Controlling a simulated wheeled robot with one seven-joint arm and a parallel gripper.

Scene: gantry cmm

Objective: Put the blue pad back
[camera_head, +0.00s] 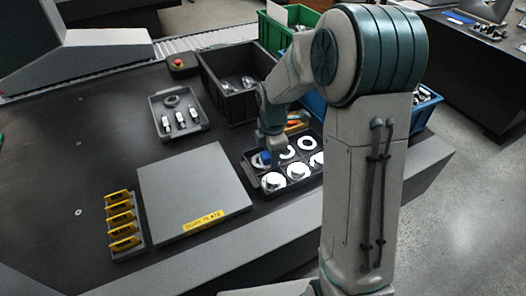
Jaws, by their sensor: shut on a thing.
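The blue pad (262,158) shows as a small patch of blue below my gripper (271,155), over the left end of a dark tray (252,177). My gripper points down and is shut on the pad; the fingers hide part of it. The tray holds several white round pieces, some ring-shaped, in its compartments. I cannot tell whether the pad touches the tray or is held just above it.
A grey surface plate (190,190) lies left of the tray, with a yellow-slotted rack (122,220) beside it. The table's left is clear.

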